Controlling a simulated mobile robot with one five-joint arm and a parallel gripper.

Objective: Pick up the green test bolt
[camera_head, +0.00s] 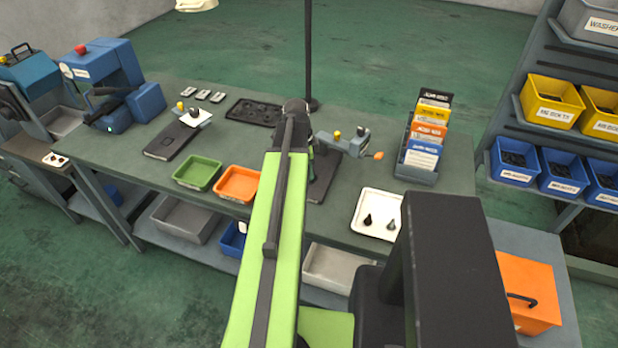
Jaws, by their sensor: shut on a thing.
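My gripper (309,146) is at the far end of my green arm, mostly hidden behind the arm's end joint. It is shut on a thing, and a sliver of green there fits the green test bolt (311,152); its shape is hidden. The gripper is over the bench, just left of a small grey bench device (343,144) with an orange knob. I cannot tell whether the held bolt touches anything below. A white tray (367,205) at the bench's front right holds a black bolt (367,220) and a grey bolt (391,223), standing apart.
A green bin (197,172) and an orange bin (237,184) stand left of my arm. A black pitted tray (254,111) lies behind. A rack of booklets (425,140) stands right of the device. A dark vertical post (308,50) rises behind the bench.

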